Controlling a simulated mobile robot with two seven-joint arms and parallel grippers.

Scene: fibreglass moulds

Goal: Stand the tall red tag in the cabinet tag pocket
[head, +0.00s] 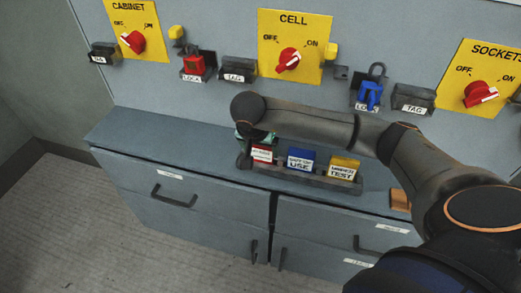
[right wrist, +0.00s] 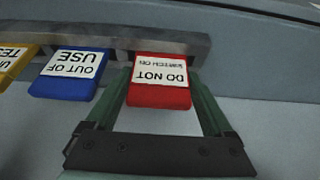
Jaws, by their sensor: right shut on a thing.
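The red tag (head: 262,154) stands in the left slot of a dark rack on the cabinet top. Its white label reads "DO NOT SWITCH ON" in the right wrist view (right wrist: 160,93). My right gripper (right wrist: 161,88) is shut on the red tag, a green finger at each side; in the head view my arm partly hides the gripper (head: 256,141). A dark pocket labelled TAG (head: 238,70) is on the wall between the CABINET (head: 130,28) and CELL panels, and looks empty. My left gripper is not in view.
The rack (head: 320,183) also holds a blue "OUT OF USE" tag (head: 301,160) and a yellow tag (head: 343,168). A red padlock (head: 195,65) and a blue padlock (head: 370,93) sit in wall holders. Another TAG pocket (head: 413,99) is at right. The left cabinet top (head: 150,130) is clear.

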